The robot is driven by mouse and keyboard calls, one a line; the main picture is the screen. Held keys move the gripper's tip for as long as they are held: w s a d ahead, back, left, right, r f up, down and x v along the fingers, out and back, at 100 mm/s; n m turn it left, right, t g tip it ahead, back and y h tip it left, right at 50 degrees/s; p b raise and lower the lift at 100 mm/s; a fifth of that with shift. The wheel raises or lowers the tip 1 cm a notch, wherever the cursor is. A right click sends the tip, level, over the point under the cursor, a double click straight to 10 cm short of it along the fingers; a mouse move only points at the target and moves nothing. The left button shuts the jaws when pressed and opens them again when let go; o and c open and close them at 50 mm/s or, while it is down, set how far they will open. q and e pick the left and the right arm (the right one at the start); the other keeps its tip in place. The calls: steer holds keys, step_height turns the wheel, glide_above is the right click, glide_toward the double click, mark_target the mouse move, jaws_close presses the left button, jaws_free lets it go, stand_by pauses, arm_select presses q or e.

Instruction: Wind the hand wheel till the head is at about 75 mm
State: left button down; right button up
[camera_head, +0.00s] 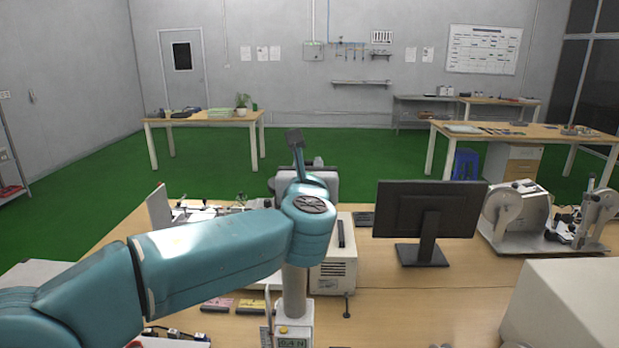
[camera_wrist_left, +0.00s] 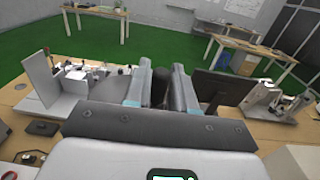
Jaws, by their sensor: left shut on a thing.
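My left arm (camera_head: 210,252) comes in from the left and covers much of the work spot. My left gripper (camera_head: 318,166) is mostly hidden behind its own wrist. In the left wrist view its two fingers (camera_wrist_left: 160,86) are close together, with a dark rounded part, seemingly the hand wheel's handle (camera_wrist_left: 160,92), between them. The wheel's rim and the head cannot be made out. A pale upright column (camera_head: 294,290) stands below my wrist joint. A small readout (camera_head: 292,343) with a yellow button is at its foot; its digits are too small to read surely. My right gripper is out of view.
A monitor (camera_head: 430,210) stands right of my wrist, with a reel-like machine (camera_head: 520,215) beyond. A pale box unit (camera_head: 335,277) is close to the column. Small apparatus (camera_head: 205,210) is at the left. A large pale box (camera_head: 565,310) fills the right front. Bare wood shows between.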

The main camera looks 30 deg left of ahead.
arm_select(q)
steer(key=shift+s+f+m+t+h+b, duration=0.1)
steer(key=shift+s+m+t+h+b, duration=0.1)
steer(key=shift+m+t+h+b, duration=0.4)
steer(key=shift+s+f+m+t+h+b, duration=0.1)
steer(key=shift+s+m+t+h+b, duration=0.1)
steer(key=shift+m+h, duration=0.7)
steer(key=shift+s+f+m+t+h+b, duration=0.15)
steer(key=shift+m+t+h+b, duration=0.2)
steer(key=shift+h, duration=0.75)
steer(key=shift+r, duration=0.15)
steer(key=c, duration=1.2)
jaws_free()
steer(key=shift+o, duration=0.5)
steer(key=shift+w, duration=0.15)
steer(key=shift+s+d+r, duration=0.1)
steer(key=shift+s+d, duration=0.05)
steer(key=shift+s, duration=0.4)
steer(key=v, duration=1.5)
steer(key=shift+s+f, duration=0.15)
steer(key=shift+f, duration=0.05)
steer(key=shift+a, duration=0.25)
